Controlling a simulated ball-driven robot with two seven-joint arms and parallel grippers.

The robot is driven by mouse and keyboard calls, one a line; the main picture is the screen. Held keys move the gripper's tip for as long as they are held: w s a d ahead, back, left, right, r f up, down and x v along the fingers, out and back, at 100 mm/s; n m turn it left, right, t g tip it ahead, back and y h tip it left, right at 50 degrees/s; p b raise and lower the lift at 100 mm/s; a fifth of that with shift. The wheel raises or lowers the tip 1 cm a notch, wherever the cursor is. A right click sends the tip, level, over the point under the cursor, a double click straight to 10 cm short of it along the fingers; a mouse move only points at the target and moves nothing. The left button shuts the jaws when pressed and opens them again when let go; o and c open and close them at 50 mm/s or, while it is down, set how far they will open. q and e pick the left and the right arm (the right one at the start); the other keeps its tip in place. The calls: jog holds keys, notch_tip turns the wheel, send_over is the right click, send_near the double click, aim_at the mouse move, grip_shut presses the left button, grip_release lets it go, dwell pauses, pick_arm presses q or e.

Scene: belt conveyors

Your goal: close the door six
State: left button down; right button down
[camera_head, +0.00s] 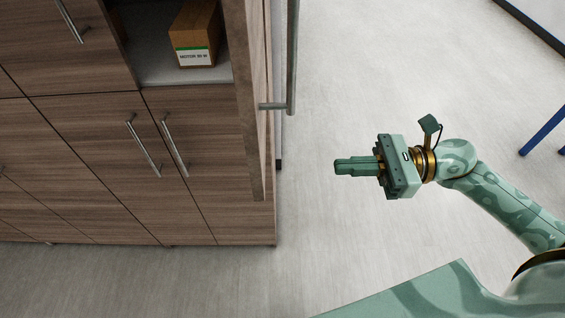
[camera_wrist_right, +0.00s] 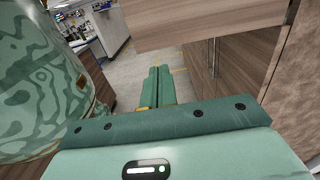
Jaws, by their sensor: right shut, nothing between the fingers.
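An open cabinet door (camera_head: 243,90) with wood grain stands out from the cabinet in the head view, seen nearly edge-on. Its metal bar handle (camera_head: 292,60) is on its right face. Behind it is an open compartment holding a brown box (camera_head: 193,30). I cannot read a number on the door. My right gripper (camera_head: 338,167) is shut and empty, to the right of the door and below its handle, apart from both, pointing left. Its closed fingers (camera_wrist_right: 160,88) also show in the right wrist view, with a wood panel (camera_wrist_right: 200,18) above them. My left gripper is out of view.
Closed cabinet doors (camera_head: 85,130) with bar handles fill the left of the head view. Bare grey floor (camera_head: 330,80) lies right of the open door. Blue legs (camera_head: 543,130) stand at the far right edge. The wrist view shows cabinet fronts (camera_wrist_right: 240,65) at right.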

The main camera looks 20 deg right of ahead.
jog(key=p+x, duration=0.3)
jog(key=x, duration=0.8)
jog(key=shift+a, duration=0.35)
jog(key=shift+w, duration=0.1)
